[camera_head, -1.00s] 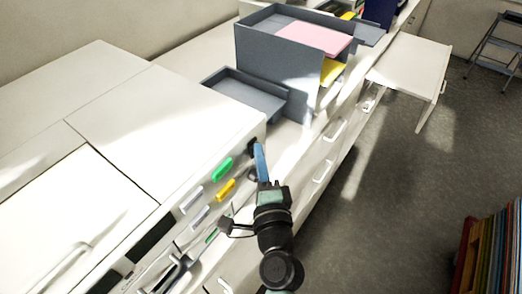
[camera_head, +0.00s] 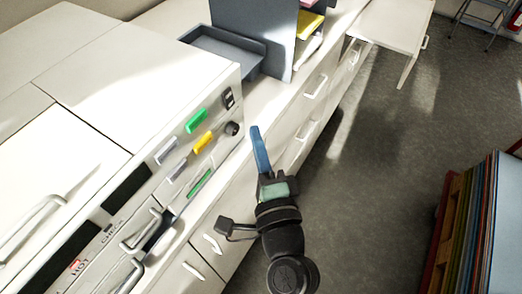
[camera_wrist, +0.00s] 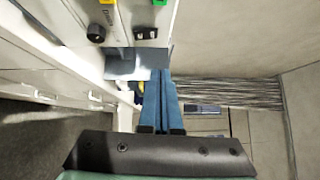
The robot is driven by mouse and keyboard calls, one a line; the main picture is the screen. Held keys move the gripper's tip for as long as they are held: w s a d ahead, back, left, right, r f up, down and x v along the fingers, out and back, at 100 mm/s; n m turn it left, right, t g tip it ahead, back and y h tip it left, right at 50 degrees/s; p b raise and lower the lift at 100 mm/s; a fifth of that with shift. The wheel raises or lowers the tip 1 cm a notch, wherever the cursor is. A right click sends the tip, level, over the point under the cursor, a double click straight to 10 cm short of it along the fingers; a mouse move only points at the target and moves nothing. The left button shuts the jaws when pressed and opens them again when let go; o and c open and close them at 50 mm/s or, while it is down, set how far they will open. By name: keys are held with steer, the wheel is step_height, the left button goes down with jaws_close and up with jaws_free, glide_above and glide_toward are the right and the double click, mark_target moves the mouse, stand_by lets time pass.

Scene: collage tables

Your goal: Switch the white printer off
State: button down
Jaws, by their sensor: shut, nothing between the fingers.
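The white printer (camera_head: 130,90) fills the left of the head view. Its slanted front panel carries a black rocker switch (camera_head: 229,98) near the right end, with a round black knob (camera_head: 232,129) just below. The switch (camera_wrist: 146,33) and knob (camera_wrist: 96,33) also show at the top of the wrist view. Which way the rocker is tipped is too small to tell. My gripper (camera_head: 256,130) has blue fingers, shut and empty, to the right of the panel and apart from the switch in the head view. The fingers (camera_wrist: 160,74) point up the wrist view, below the switch.
Green (camera_head: 197,121) and yellow (camera_head: 203,142) buttons and grey ones sit left of the knob. A dark grey tray (camera_head: 222,47) stands behind the printer on the counter. Colourful upright boards (camera_head: 480,225) stand at lower right. The floor (camera_head: 365,165) between is clear.

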steer(key=shift+s+d+r, duration=0.1)
steer(key=shift+s+d, duration=0.15)
steer(key=shift+s, duration=0.35)
steer(key=shift+s+d+r, duration=0.1)
steer(key=shift+s+d, duration=0.1)
steer(key=shift+s, duration=0.35)
steer(key=shift+r, duration=0.1)
steer(key=w+a+r+n+t+y+b, duration=0.1)
steer(key=w+r+n+t, duration=0.1)
steer(key=r+n, duration=0.65)
steer(key=w+a+r+n+t, duration=0.1)
steer(key=a+r+n+t, duration=0.15)
steer(key=r, duration=1.15)
steer(key=s+d+r+n+t+h, duration=0.1)
steer(key=s+r, duration=0.3)
steer(key=r, duration=0.6)
steer(key=s+d+r+n+t+h, duration=0.1)
steer(key=s+r+n+t+h, duration=0.2)
steer(key=r, duration=0.6)
steer(key=shift+s+d+r+n+t+h, duration=0.3)
steer(key=shift+s+r+n+t, duration=0.1)
steer(key=shift+s+n, duration=0.3)
